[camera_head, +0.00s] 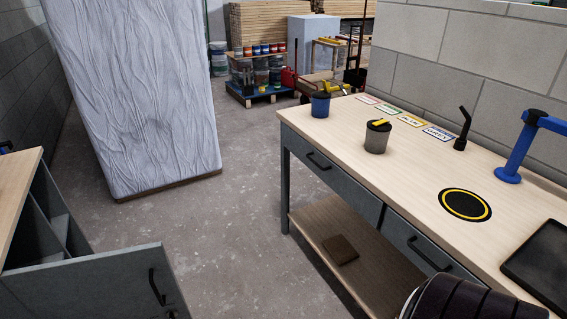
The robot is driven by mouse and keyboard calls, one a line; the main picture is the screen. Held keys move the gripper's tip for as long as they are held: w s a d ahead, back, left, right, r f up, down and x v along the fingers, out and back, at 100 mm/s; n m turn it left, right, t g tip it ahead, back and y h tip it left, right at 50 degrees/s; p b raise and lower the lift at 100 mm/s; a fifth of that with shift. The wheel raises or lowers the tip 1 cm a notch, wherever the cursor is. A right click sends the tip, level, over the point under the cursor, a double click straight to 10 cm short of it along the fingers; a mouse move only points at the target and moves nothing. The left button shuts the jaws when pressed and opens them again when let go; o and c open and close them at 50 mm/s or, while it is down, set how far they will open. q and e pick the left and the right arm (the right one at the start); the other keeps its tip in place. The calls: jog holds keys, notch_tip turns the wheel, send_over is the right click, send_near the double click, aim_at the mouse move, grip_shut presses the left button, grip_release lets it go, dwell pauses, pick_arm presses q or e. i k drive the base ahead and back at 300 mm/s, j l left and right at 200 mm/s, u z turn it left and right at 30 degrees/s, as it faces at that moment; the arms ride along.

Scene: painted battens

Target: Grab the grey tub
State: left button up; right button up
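The grey tub (376,140) stands upright on the light wooden worktop, towards its front left part. Its top is dark and a small yellow piece lies on or sticks out of it. A blue tub (320,106) with a dark top stands behind it to the left, apart from it. Neither gripper shows. A dark ribbed rounded part at the bottom right seems to belong to my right arm, but no fingers are visible there.
Several coloured label cards (411,121) lie along the worktop's back. A black disc with a yellow ring (465,204), a blue stand (518,150) and a black tray (543,262) are to the right. An open grey drawer or door (95,285) juts out lower left. Floor between is clear.

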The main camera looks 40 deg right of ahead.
aim_at(377, 139)
jog(key=z, duration=2.05)
jog(key=i+l, duration=0.45)
jog(key=l, duration=0.15)
